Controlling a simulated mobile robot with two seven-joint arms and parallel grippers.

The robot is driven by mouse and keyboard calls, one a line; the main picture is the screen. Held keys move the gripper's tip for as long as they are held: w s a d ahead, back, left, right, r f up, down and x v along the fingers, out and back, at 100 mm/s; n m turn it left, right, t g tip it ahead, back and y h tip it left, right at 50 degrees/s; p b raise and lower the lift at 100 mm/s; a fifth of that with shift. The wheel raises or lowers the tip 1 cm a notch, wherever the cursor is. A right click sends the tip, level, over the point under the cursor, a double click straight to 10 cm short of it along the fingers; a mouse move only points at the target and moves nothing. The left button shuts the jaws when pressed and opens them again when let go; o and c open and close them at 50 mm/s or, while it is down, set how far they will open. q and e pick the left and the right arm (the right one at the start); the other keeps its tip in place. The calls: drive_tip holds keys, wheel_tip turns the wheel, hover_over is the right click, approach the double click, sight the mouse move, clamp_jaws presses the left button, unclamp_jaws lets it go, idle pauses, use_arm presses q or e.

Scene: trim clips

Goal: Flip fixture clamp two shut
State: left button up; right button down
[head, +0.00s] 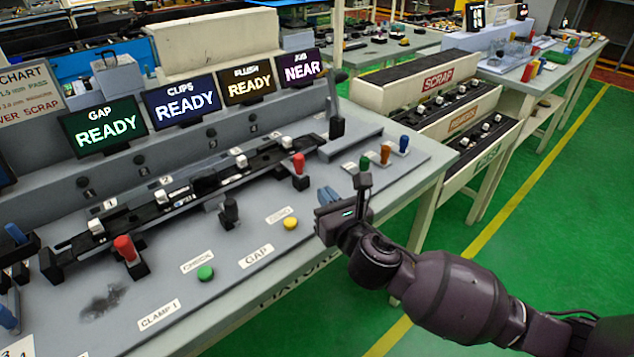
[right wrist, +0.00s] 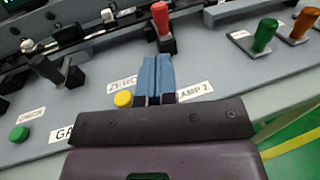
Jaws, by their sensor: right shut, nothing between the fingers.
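Clamp two is a toggle with a red handle (head: 299,163) on a black base, at the right end of the long fixture rail. Its handle stands roughly upright. In the right wrist view the red handle (right wrist: 161,18) is just beyond my fingertips, with a visible gap in the head view. The clamp 2 label (right wrist: 195,91) is partly hidden by my fingers. My right gripper (head: 327,196) is shut and empty, in front and to the right of the clamp. Its blue fingers (right wrist: 156,66) lie together. My left gripper is not in view.
A second red clamp handle (head: 124,247) stands at the left by the clamp 1 label. A black lever (head: 230,210), a green button (head: 205,272) and a yellow button (head: 290,223) are on the panel. Green, orange and blue knobs (head: 404,143) stand to the right. Screens (head: 104,125) line the back.

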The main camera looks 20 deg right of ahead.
drive_tip(key=shift+s+d, duration=0.1)
drive_tip(key=shift+s, duration=1.7)
drive_tip(key=s+d+f+m+g+h, duration=0.2)
drive_tip(key=s+d+f+m+g, duration=0.25)
drive_tip(key=m, duration=0.55)
drive_tip(key=s+d+f+m+g+h, duration=0.25)
drive_tip(key=s+f+m, duration=0.35)
drive_tip(key=s+m, duration=0.3)
drive_tip(key=s+f+m+g+y, duration=0.1)
drive_tip(key=s+f+m+g, duration=0.25)
drive_tip(key=s+m, duration=0.55)
drive_tip(key=s+f+m+g+y, duration=0.1)
drive_tip(key=s+f+m+g, duration=0.1)
drive_tip(key=s+m+g, duration=0.45)
drive_tip(key=w+f+m+t, duration=0.1)
drive_tip(key=w+f+t, duration=0.5)
drive_tip(key=t, duration=0.4)
drive_tip(key=shift+w+d+f+y, duration=0.15)
drive_tip(key=shift+w+f+y, duration=0.25)
drive_tip(key=shift+f, duration=0.5)
drive_tip(key=shift+s, duration=0.1)
